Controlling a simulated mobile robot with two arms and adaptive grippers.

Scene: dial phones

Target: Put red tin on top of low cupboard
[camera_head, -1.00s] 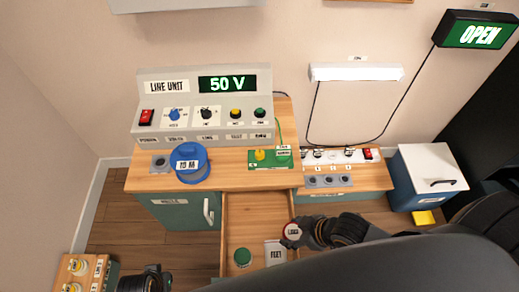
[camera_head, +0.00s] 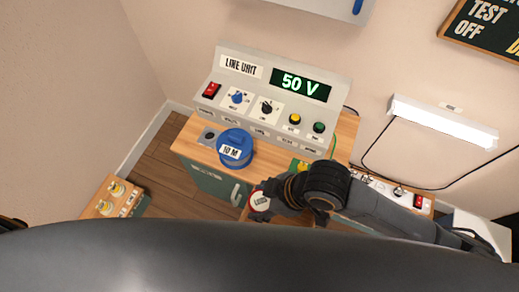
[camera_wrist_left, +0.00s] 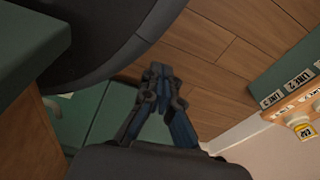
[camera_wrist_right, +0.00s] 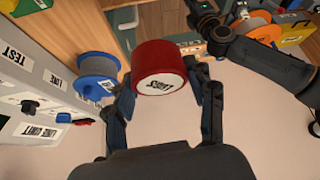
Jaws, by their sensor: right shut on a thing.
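The red tin (camera_wrist_right: 160,85), with a white labelled lid, is between the fingers of my right gripper (camera_wrist_right: 160,82). In the head view, the tin (camera_head: 260,202) shows in my right gripper (camera_head: 268,197), in front of the desk's front edge and above the drawer area. My left gripper (camera_wrist_left: 158,72) is shut and empty in the left wrist view, over the wooden floor. A small low cupboard (camera_head: 91,209) with a wooden top stands at the lower left of the head view, with yellow-and-white pieces and labels on it. My body hides its lower part.
A blue reel (camera_head: 235,147) marked 10 M and a grey line unit (camera_head: 280,97) reading 50 V stand on the green-fronted wooden desk (camera_head: 190,141). Open floor (camera_head: 160,180) lies between the desk and the low cupboard. My arm hides most of the drawer.

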